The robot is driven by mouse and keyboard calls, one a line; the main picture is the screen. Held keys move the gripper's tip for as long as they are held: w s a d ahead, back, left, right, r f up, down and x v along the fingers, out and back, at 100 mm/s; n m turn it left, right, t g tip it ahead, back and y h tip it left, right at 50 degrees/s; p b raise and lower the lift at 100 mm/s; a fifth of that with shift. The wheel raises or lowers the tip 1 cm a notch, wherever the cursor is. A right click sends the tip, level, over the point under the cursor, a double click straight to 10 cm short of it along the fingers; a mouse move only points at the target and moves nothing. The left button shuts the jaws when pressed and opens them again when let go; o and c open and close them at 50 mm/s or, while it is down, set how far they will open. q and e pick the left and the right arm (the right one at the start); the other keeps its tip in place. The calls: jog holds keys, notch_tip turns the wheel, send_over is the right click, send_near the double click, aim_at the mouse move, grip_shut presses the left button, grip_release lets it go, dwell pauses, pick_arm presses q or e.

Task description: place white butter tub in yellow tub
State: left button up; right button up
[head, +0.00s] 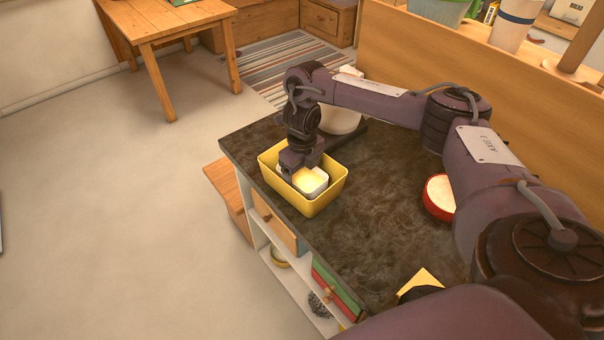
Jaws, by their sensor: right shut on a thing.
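The yellow tub (314,206) stands near the front left corner of the dark countertop. The white butter tub (317,187), with pale yellow content showing at its top, is within the yellow tub's rim. My right gripper (302,177) reaches down into the yellow tub and is shut on the white butter tub. The gripper hides part of the butter tub, and I cannot tell whether its base touches the yellow tub's floor. My left gripper is not in view.
A red round dish with white content (440,195) stands right on the dark countertop (385,235). A white container (340,119) stands behind my arm. A yellow item (422,280) lies near the front edge. A wooden panel (480,80) bounds the counter's back. Countertop right of the yellow tub is clear.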

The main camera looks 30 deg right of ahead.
aim_at(302, 184)
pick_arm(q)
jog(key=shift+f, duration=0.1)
pick_arm(e)
jog(key=shift+f, duration=0.1)
jog(key=shift+f, duration=0.1)
jog(key=o, duration=0.9)
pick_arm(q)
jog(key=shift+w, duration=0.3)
pick_arm(e)
jog(key=shift+r, duration=0.35)
pick_arm(q)
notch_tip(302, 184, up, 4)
jog(key=p, duration=0.3)
jog(key=shift+p, duration=0.35)
pick_arm(e)
notch_tip(302, 184, up, 12)
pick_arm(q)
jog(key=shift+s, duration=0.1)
pick_arm(e)
jog(key=shift+f, duration=0.15)
